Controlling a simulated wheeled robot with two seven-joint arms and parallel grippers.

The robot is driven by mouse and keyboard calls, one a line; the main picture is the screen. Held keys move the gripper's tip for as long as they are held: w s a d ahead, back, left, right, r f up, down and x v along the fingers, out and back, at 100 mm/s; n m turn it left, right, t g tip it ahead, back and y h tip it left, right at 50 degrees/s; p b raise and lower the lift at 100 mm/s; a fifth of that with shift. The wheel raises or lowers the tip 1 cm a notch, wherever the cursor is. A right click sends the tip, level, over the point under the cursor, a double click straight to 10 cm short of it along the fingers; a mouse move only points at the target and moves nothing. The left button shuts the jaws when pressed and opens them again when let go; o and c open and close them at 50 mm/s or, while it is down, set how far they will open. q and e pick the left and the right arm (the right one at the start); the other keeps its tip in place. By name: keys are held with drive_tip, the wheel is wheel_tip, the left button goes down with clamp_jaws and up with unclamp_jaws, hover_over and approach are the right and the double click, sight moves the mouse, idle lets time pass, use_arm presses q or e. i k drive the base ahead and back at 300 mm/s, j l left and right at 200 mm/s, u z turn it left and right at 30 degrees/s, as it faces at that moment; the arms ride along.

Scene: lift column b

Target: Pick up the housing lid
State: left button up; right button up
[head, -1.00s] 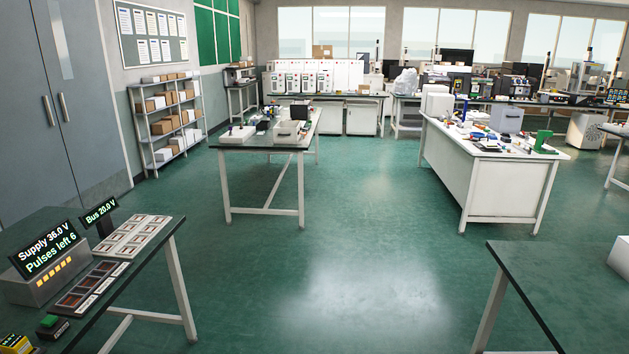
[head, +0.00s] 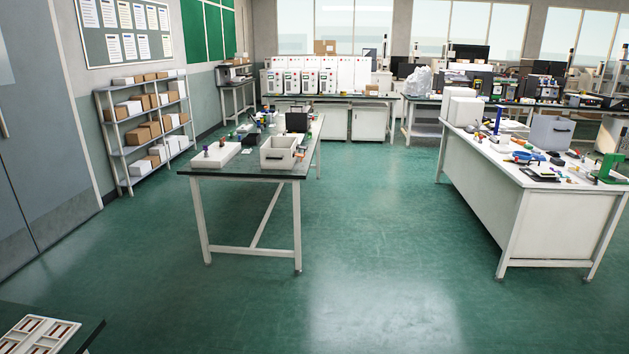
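I cannot pick out the housing lid in the head view; the small items on the tables are too far off to tell. Neither of my grippers is in view. The dark-topped table (head: 262,173) in the middle carries a white flat block (head: 215,156), a pale open box (head: 284,152) and several small parts. The white workbench (head: 555,222) on the right carries a grey bin (head: 551,132), a green stand (head: 613,168) and several small tools.
A table corner with a tray of parts (head: 38,336) is close at lower left. A shelf rack (head: 146,128) stands along the left wall. The green floor (head: 375,240) is clear ahead and between the two tables. Equipment benches line the back.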

sight(300, 136)
drive_tip(key=i, duration=2.15)
drive_tip(key=i+u, duration=0.1)
drive_tip(key=i, duration=0.4)
drive_tip(key=i+l+u, duration=0.15)
drive_tip(key=i, duration=0.35)
drive_tip(key=i+l+u, duration=0.1)
drive_tip(key=i, duration=0.4)
drive_tip(key=i+u, duration=0.1)
drive_tip(key=u, duration=0.35)
drive_tip(key=l+u, duration=0.15)
drive_tip(key=u, duration=0.25)
drive_tip(key=i+l+u, duration=0.1)
drive_tip(key=u, duration=0.35)
drive_tip(key=i+l+u, duration=0.2)
drive_tip(key=l+u, duration=0.25)
drive_tip(key=l, duration=0.95)
drive_tip(key=l+u, duration=0.5)
drive_tip(key=l, duration=0.85)
